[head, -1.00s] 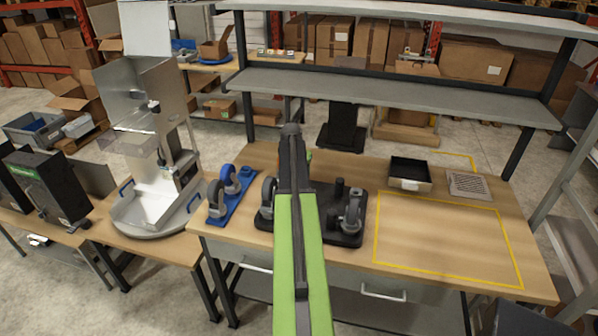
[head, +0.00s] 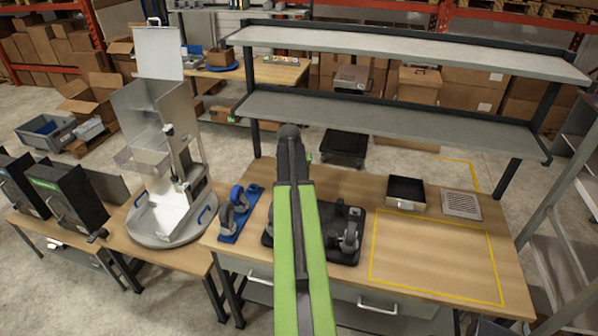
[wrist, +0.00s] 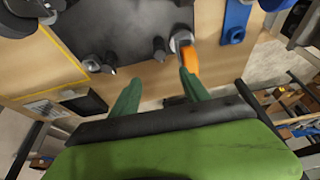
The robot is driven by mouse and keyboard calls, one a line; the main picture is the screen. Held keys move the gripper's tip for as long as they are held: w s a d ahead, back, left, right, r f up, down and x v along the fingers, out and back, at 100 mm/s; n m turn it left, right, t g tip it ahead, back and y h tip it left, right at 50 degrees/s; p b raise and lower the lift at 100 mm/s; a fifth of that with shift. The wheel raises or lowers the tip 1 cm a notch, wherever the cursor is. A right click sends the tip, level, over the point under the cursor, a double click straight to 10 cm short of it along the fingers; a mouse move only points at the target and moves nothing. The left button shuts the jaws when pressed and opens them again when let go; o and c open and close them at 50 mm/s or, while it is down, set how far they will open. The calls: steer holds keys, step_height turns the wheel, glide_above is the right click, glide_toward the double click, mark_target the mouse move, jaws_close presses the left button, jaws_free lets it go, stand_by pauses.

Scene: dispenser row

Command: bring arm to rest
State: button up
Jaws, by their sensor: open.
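My arm reaches forward over the workbench in the head view, its green link over the bench's near edge. My gripper shows in the wrist view (wrist: 158,88) as two green fingers spread apart with nothing between them. Below the fingers is a black plate (wrist: 115,35) with upright posts. A grey and orange part (wrist: 188,55) is close to the right finger; whether they touch I cannot tell. In the head view the arm covers part of the black plate (head: 335,250), and the fingers are mostly hidden behind the arm.
Blue-based casters (head: 235,220) stand left of the plate. A black bin (head: 407,193) and a metal grate (head: 461,205) lie behind a clear yellow-outlined area (head: 430,260). A grey shelf (head: 390,122) spans the back of the bench. A metal dispenser (head: 150,110) stands at left.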

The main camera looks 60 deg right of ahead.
steer(key=shift+f, duration=0.1)
steer(key=w+a+f+n+y+b, duration=0.1)
steer(key=w+a+f+n+b, duration=0.2)
steer(key=a, duration=0.6)
steer(key=w+a+f+n+b, duration=0.1)
steer(key=w+a+f+b, duration=0.25)
steer(key=w+a, duration=0.45)
steer(key=w+a+f+n+y+b, duration=0.1)
steer(key=w+a+f+n+b, duration=0.2)
steer(key=a, duration=0.8)
steer(key=s+a+f+n+b, duration=0.1)
steer(key=a+f+n+b, duration=0.1)
steer(key=a, duration=0.9)
steer(key=s+a+f+n+y+b, duration=0.1)
steer(key=s+a+f+n+b, duration=0.1)
steer(key=a, duration=0.9)
steer(key=s+a+f+n+g+y+b, duration=0.1)
steer(key=a+f+n+b, duration=0.2)
steer(key=a, duration=0.9)
step_height(320, 180, down, 3)
steer(key=shift+s+n+b, duration=0.25)
steer(key=shift+n+b, duration=0.05)
steer(key=shift+b, duration=0.35)
